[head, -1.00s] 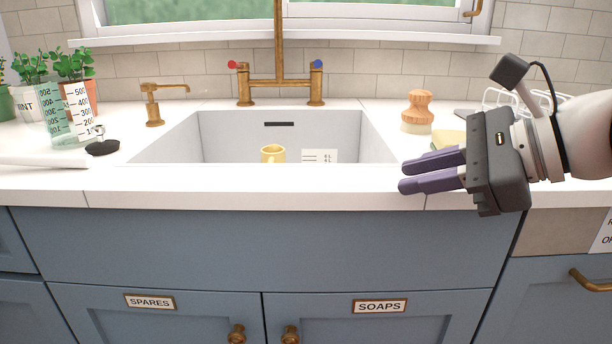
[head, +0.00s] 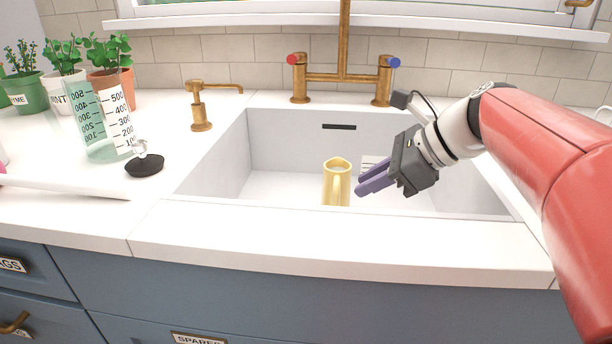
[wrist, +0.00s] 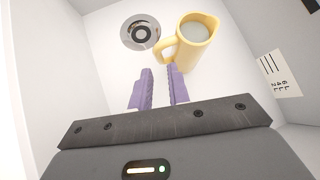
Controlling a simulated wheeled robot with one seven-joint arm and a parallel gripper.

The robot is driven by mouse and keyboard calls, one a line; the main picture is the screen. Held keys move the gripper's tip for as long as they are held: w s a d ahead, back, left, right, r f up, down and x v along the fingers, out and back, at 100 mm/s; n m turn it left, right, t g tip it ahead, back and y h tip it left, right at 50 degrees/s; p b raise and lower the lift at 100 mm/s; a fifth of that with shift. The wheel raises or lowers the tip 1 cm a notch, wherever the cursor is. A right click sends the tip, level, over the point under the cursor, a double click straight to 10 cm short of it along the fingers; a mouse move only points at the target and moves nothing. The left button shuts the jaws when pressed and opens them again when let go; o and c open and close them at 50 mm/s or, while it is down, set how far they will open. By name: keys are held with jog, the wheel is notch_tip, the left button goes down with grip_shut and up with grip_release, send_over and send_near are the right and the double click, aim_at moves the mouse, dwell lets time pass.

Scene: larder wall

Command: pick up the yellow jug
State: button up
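The yellow jug (head: 338,180) stands upright in the white sink (head: 270,188), its lower end partly hidden by the sink's front rim. In the wrist view the jug (wrist: 195,45) is just beyond my fingertips, with its handle toward the left and a pale content inside. My gripper (head: 366,180) is just right of the jug in the head view, over the sink. Its two purple fingers (wrist: 163,70) are apart with nothing between them, and they seem not to touch the jug.
A round drain (wrist: 140,33) is in the sink floor. A marked card (wrist: 278,73) is on the sink wall. A brass tap (head: 342,75) rises behind. A measuring beaker (head: 100,125), a black plug (head: 145,165) and potted plants (head: 112,75) stand on the left counter.

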aim_at(336, 203)
jog(key=x, duration=0.8)
jog(key=shift+s+f, duration=0.1)
jog(key=shift+f, duration=0.35)
grip_shut()
